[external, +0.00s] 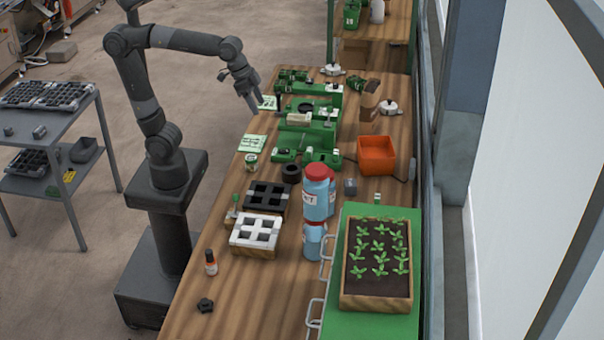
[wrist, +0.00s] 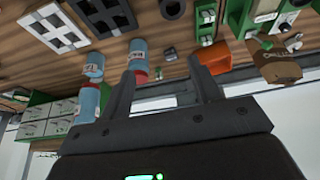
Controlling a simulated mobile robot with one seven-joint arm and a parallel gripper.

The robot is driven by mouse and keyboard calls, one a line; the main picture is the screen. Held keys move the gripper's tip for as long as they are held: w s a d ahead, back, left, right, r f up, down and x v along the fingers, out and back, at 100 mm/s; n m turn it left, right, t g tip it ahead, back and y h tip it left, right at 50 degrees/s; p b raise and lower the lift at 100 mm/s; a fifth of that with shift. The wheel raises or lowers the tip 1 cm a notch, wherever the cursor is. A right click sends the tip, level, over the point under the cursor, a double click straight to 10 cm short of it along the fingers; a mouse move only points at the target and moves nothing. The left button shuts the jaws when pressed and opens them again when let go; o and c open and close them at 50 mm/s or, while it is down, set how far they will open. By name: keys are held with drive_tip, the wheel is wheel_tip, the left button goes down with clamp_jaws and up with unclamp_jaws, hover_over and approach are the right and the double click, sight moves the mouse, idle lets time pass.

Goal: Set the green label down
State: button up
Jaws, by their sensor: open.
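A second, larger green and white label (external: 253,143) lies flat nearer the camera on the same edge. I cannot tell which one the task means. My gripper (external: 255,106) hangs over the bench edge beside the first label; whether it touches it is unclear. In the wrist view my gripper (wrist: 163,68) has its fingers wide apart with nothing between them. No label can be made out there.
The green seeder machine (external: 323,130) stands right of the labels, with an orange bin (external: 376,156) beyond it. Black (external: 267,197) and white (external: 257,232) trays, blue bottles (external: 317,195) and a seedling tray (external: 348,290) fill the near bench. The bench's front left is mostly clear.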

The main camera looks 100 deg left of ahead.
drive_tip(key=s+f+t, duration=0.1)
drive_tip(key=s+f, duration=0.7)
drive_tip(key=s, duration=0.5)
drive_tip(key=shift+a+f, duration=0.3)
drive_tip(key=shift+a, duration=0.15)
